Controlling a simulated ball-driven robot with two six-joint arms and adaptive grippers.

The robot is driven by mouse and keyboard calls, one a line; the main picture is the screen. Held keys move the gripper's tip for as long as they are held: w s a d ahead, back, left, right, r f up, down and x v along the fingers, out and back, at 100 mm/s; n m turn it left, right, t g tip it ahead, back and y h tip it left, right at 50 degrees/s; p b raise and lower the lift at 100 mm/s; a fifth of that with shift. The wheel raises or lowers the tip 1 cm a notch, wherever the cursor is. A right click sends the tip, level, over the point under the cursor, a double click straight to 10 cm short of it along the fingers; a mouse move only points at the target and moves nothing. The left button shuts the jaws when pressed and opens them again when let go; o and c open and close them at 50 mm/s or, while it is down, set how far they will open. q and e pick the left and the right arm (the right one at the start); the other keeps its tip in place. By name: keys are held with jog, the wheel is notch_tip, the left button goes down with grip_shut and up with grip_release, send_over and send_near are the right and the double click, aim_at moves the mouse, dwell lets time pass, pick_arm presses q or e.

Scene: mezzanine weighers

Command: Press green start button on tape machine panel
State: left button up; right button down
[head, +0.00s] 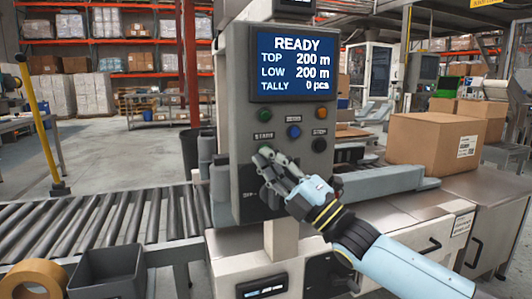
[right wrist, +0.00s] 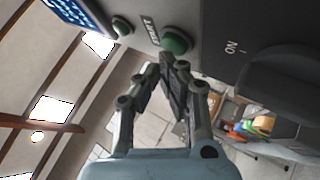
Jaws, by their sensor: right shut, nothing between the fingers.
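The tape machine panel (head: 243,110) is a grey box with a lit screen (head: 295,66) reading READY, TOP 200 m, LOW 200 m and TALLY 0 pcs. The green start button (right wrist: 177,42) shows in the right wrist view as a round dome beside its label. In the head view my fingers cover it, below the START label. My right gripper (head: 267,157) is shut and empty in front of the panel. In the right wrist view its fingertips (right wrist: 167,62) are right by the green button; I cannot tell whether they touch it. My left gripper is out of view.
Above the label is a green light (head: 265,116); blue (head: 294,132) and black (head: 319,145) buttons sit to the right. A roller conveyor (head: 100,220) runs left. A cardboard box (head: 430,140) stands on the right bench. A tape roll (head: 33,280) and grey bin (head: 107,275) are at front left.

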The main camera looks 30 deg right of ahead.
jog(key=shift+w+d, duration=0.1)
jog(key=shift+w, duration=0.3)
dwell(0.5)
jog(key=shift+s, duration=0.1)
jog(key=shift+s+a+p, duration=0.2)
jog(key=shift+s+p, duration=0.15)
jog(key=shift+s, duration=0.4)
jog(key=s+p, duration=0.1)
jog(key=s, duration=0.1)
jog(key=s+a+p, duration=0.1)
jog(key=s+p, duration=0.1)
jog(key=s, duration=0.1)
jog(key=shift+a, duration=0.1)
dwell(0.3)
dwell(0.7)
